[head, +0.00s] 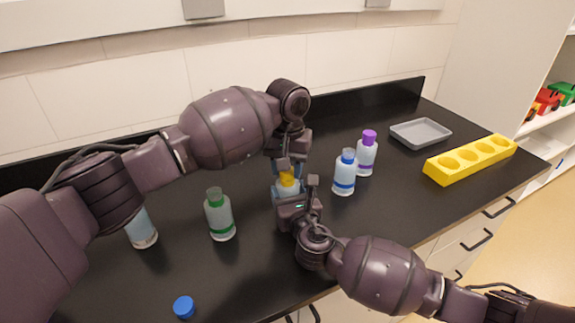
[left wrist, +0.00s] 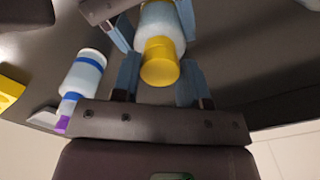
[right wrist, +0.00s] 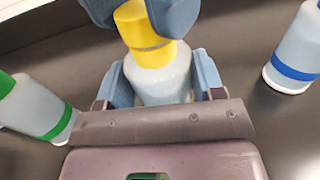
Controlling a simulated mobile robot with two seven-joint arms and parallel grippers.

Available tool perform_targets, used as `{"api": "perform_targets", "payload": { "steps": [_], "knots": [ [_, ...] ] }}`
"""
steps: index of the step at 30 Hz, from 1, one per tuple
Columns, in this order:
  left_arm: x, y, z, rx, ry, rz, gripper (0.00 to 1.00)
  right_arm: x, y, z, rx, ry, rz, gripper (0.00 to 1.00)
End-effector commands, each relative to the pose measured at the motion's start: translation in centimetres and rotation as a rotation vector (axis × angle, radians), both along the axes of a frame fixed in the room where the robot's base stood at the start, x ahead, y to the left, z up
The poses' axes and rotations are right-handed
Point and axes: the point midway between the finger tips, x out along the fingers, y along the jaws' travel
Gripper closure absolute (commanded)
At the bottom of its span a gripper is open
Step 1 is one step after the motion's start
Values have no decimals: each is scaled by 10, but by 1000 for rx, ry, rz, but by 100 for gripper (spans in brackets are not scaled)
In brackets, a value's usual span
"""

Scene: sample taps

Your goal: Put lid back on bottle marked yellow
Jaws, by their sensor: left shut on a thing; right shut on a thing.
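The bottle with the yellow lid (head: 287,190) is pale and stands upright between my arms; its coloured band is hidden. My right gripper (right wrist: 160,85) is shut on the bottle's body (right wrist: 163,80) from the front. The yellow lid (right wrist: 138,28) is at the top of the bottle, in line with its neck, with a thin greyish band beneath it. My left gripper (left wrist: 158,80) comes from above and is shut on the yellow lid (left wrist: 160,62). I cannot tell whether the lid is fully seated.
A green-capped bottle (head: 219,215) stands to the left, and a blue-capped (head: 344,174) and a purple-capped bottle (head: 367,155) to the right. Another bottle (head: 141,230) is partly behind my left arm. A loose blue lid (head: 184,307) lies in front. A grey tray (head: 421,133) and yellow rack (head: 470,164) are far right.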

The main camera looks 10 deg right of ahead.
Motion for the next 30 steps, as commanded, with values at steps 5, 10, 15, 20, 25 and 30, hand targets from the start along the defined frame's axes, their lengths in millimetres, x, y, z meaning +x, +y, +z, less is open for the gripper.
{"api": "perform_targets", "payload": {
  "steps": [5, 10, 15, 20, 25, 30],
  "knots": [
    [0, 0, 0, 0, 0, -111, 81, 0, 0, 0, 0, 0, 0, 100],
    [0, 0, 0, 0, 1, -344, 81, 0, 0, 0, 0, 0, 0, 100],
    [0, 0, 0, 0, 1, -585, 81, 0, 0, 0, 0, 1, 0, 100],
    [1, 1, 0, 0, 0, -811, 81, 0, 0, 0, 0, 1, -1, 100],
    [1, 1, 0, 0, 0, -1053, 81, 0, 0, 0, 0, 1, -1, 100],
    [1, 1, 0, 0, 0, -1295, 81, 0, 0, 0, 0, 1, -1, 100]
  ]
}}
